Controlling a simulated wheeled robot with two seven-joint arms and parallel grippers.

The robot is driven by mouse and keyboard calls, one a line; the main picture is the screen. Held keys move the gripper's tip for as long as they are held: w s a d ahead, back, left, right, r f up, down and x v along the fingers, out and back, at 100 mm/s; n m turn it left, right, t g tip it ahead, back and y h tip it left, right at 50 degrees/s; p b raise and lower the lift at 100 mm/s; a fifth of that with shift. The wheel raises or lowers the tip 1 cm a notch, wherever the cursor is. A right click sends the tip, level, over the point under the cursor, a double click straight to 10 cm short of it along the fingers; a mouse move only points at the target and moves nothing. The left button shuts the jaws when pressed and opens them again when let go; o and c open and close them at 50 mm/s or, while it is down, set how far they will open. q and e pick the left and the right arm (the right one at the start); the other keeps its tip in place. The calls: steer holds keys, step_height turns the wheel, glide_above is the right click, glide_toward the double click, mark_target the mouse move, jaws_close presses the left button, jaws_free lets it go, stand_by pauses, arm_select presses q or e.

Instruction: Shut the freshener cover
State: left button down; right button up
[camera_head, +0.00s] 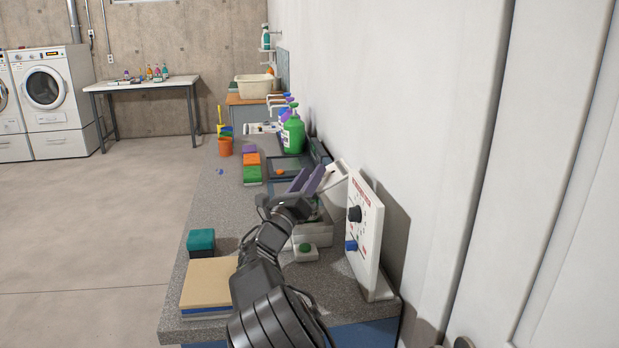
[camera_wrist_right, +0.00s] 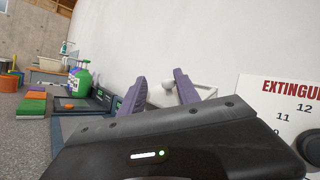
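The freshener appears to be the pale box (camera_head: 322,238) on the counter, partly hidden behind my right arm. A white raised panel (camera_head: 338,174), apparently its cover, stands tilted up by the wall. My right gripper (camera_head: 307,180) is above the box, just left of the panel. Its two purple fingers are spread apart with nothing held between them. In the right wrist view the gripper (camera_wrist_right: 158,88) points toward the wall, and the white panel (camera_wrist_right: 200,92) shows behind its fingers. Whether the fingers touch the panel I cannot tell. My left gripper is not in view.
A white panel with a dial (camera_head: 366,228) stands close on the right. A small block with a green button (camera_head: 305,251) sits before the box. A tan board (camera_head: 208,283), teal sponge (camera_head: 201,240) and green bottle (camera_head: 293,134) are also on the counter (camera_head: 222,185).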

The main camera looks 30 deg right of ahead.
mark_target(339, 174)
step_height(339, 174, up, 10)
steer(key=p, duration=0.1)
steer(key=shift+f, duration=0.1)
stand_by(0.3)
steer(key=s+f+g+b, duration=0.1)
steer(key=f, duration=0.1)
steer(key=s+f+m+g, duration=0.1)
steer(key=f, duration=0.1)
steer(key=s+d+f+m+g+y+b, duration=0.1)
steer(key=f, duration=0.2)
steer(key=shift+d+b, duration=0.1)
steer(key=shift+b, duration=0.2)
steer(key=s+m, duration=0.1)
steer(key=s+f+m+y+b, duration=0.1)
steer(key=m, duration=0.1)
steer(key=s+a+f+m+g+y+b, duration=0.1)
steer(key=shift+s+a, duration=0.1)
steer(key=shift+s, duration=0.15)
steer(key=shift+x, duration=3.95)
